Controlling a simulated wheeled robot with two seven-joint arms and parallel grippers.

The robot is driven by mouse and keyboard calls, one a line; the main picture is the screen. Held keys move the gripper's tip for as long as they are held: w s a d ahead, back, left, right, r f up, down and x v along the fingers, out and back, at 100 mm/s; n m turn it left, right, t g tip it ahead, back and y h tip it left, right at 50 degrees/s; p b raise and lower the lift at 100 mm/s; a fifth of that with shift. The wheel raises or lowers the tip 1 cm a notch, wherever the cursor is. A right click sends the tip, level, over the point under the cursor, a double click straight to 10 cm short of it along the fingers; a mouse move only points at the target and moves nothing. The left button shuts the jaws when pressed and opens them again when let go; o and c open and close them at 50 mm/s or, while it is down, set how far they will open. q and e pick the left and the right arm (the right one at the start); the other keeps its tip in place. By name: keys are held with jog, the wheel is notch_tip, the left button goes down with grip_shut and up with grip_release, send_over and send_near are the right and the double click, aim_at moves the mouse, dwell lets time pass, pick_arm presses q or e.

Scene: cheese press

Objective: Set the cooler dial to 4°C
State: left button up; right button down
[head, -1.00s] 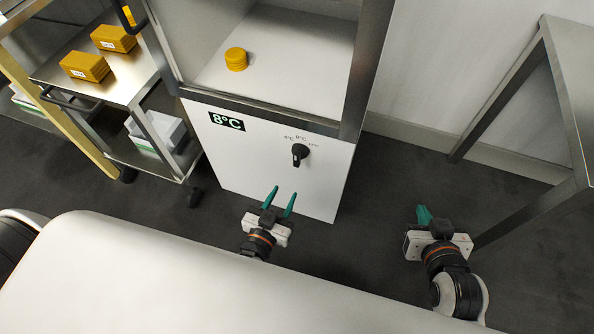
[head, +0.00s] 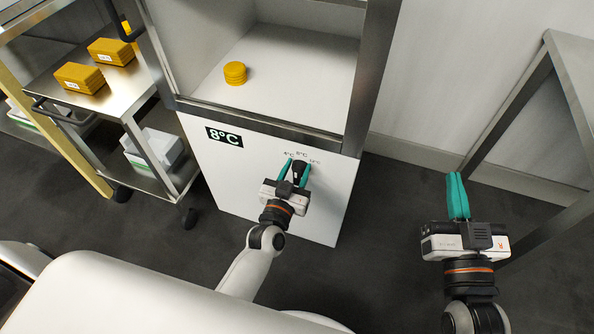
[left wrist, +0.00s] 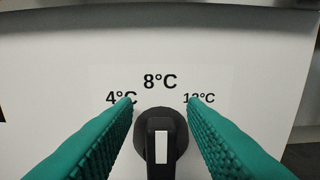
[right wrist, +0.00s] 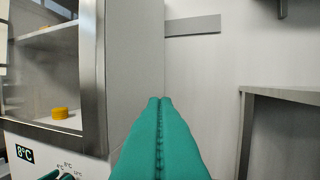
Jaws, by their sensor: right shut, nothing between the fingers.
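The black cooler dial (head: 299,170) is on the white front panel of the cooler, under printed 4°C, 8°C and 12°C marks. In the left wrist view the dial (left wrist: 160,140) has a white line and points up at 8°C, with 4°C to its left and 12°C to its right. A black display (head: 224,137) reads 8°C. My left gripper (head: 294,168) is open, its green fingers on either side of the dial with gaps to it. My right gripper (head: 455,178) is shut and empty, out to the right of the cooler.
A yellow cheese stack (head: 235,73) sits on the white shelf inside the cooler, above the dial. A metal cart (head: 122,92) with yellow blocks stands at the left. A metal table frame (head: 520,110) stands at the right. Open dark floor lies between it and the cooler.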

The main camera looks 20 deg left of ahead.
pick_arm(q)
jog(key=shift+w, duration=0.2)
pick_arm(e)
jog(key=shift+r, duration=0.2)
pick_arm(q)
grip_shut()
